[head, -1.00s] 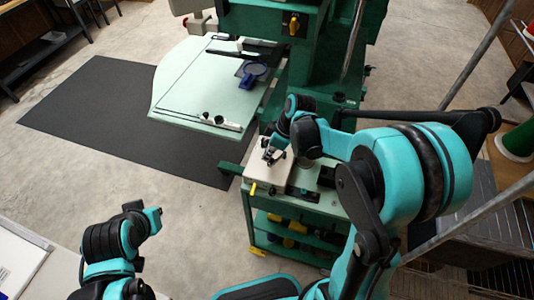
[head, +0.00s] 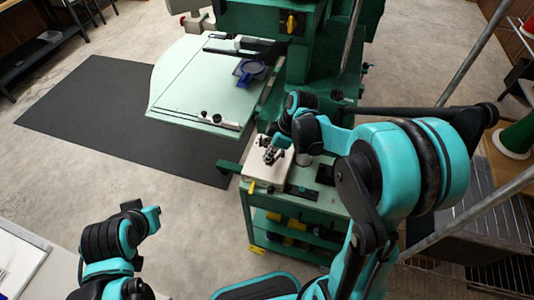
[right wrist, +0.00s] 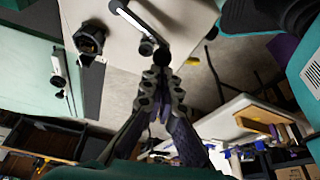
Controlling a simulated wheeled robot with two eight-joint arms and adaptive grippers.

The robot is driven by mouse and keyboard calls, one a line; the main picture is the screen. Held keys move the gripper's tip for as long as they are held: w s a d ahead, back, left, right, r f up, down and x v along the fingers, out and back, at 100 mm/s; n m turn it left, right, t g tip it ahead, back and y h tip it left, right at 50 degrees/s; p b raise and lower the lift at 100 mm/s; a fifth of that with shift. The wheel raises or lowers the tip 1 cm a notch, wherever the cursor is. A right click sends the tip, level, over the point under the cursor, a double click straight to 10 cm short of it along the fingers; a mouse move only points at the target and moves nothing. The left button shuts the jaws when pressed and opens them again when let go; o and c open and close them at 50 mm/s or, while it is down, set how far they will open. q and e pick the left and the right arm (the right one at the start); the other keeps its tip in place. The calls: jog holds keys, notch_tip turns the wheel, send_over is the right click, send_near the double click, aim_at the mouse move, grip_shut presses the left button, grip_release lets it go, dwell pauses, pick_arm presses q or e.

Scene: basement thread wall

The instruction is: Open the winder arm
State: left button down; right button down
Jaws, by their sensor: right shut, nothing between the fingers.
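The winder is a pale beige box (head: 262,178) on top of the green cart, below the machine's table in the head view. In the right wrist view its pale face (right wrist: 185,22) fills the upper middle. A silver lever with a black end, which looks like the winder arm (right wrist: 133,20), lies across that face. My right gripper (right wrist: 160,78) is shut and empty, its tips very close to the lever's black end; I cannot tell whether they touch. In the head view my right gripper (head: 271,156) is over the box.
The green machine (head: 325,60) stands behind the cart, with a pale green table (head: 195,85) to its left. The green cart (head: 290,215) holds several items on its lower shelf. A metal rail (head: 475,215) crosses at right. A black mat (head: 75,110) and open floor lie left.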

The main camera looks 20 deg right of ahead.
jog(key=shift+s+d+n, duration=0.2)
jog(key=shift+s+n, duration=0.05)
jog(key=shift+n, duration=0.05)
jog(key=shift+s+d, duration=0.25)
jog(key=shift+s, duration=0.1)
jog(key=shift+w, duration=0.15)
jog(key=shift+w+a, duration=0.25)
jog(key=shift+w, duration=0.4)
